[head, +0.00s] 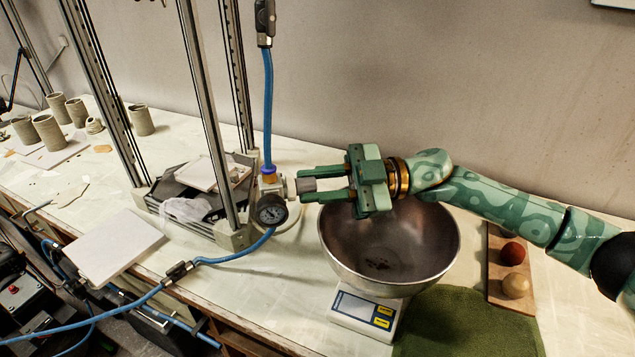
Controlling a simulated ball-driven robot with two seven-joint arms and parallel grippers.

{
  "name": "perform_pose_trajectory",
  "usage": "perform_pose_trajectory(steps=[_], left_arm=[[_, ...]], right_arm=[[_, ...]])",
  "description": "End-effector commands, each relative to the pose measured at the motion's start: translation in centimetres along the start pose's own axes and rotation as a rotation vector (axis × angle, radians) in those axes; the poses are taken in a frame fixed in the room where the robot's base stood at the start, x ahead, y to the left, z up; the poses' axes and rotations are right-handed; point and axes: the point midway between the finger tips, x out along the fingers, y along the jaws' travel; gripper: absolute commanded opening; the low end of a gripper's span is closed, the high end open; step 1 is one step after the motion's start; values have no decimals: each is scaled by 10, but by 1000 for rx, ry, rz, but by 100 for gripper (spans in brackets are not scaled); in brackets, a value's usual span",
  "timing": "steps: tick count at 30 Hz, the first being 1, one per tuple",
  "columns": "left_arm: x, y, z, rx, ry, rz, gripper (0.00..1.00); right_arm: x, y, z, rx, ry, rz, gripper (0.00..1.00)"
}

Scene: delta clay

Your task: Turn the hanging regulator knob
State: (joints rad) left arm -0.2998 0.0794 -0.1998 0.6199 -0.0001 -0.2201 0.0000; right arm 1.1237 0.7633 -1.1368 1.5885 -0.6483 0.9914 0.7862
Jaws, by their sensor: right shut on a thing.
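The regulator (269,192) hangs on a blue hose (268,110) in front of the metal frame. It has a brass and white body and a round dark gauge (271,209) at its lower end. Its grey knob (307,186) points right. My right gripper (310,185) comes in from the right, level with the knob. Its two green fingers are shut on the knob, one above and one below. My left gripper is not in view.
A steel bowl (440,243) stands on a scale (350,309) below my right gripper. Metal posts (205,90) rise at left. Clay cups (50,131) stand far left.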

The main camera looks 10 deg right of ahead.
Motion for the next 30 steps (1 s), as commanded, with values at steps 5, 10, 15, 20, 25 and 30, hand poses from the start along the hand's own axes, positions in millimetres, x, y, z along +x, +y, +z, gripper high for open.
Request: perform_pose_trajectory(steps=[5,10,15,20,25,30], left_arm=[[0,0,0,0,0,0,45],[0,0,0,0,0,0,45],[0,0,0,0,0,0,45],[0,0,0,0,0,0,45],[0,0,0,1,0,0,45],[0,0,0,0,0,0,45]], right_arm=[[0,0,1,-52,1,1,1],[0,0,0,-71,3,1,1],[0,0,0,-73,3,1,1],[0,0,0,-73,3,1,1],[0,0,0,-72,3,1,46],[0,0,0,-72,3,0,46]])
